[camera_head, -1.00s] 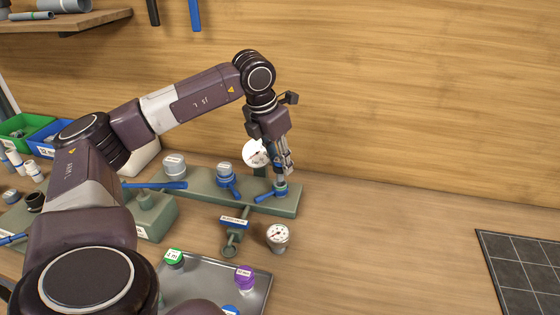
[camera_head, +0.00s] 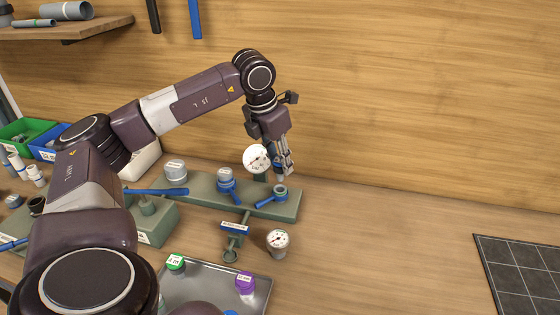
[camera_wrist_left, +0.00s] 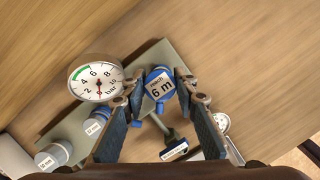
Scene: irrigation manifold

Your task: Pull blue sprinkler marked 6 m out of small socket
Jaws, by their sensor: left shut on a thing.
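The blue sprinkler (camera_wrist_left: 160,88) shows its "reach 6 m" label in the left wrist view, between the two fingers. My left gripper (camera_head: 283,166) is shut on it. In the head view the fingers largely hide the sprinkler, and its pale lower end hangs just above the small socket. The small socket (camera_head: 280,190) is a ring with a blue lever at the right end of the green manifold (camera_head: 291,206); its top is uncovered in the head view. In the left wrist view the sprinkler hides the socket. My right gripper is not in view.
A round gauge (camera_head: 256,159) stands close left of the gripper. Capped fittings (camera_head: 226,178) sit further left on the manifold. A second gauge (camera_head: 277,243) and a metal tray (camera_head: 208,279) with coloured caps lie in front. The table to the right is clear up to a dark tiled mat (camera_head: 520,270).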

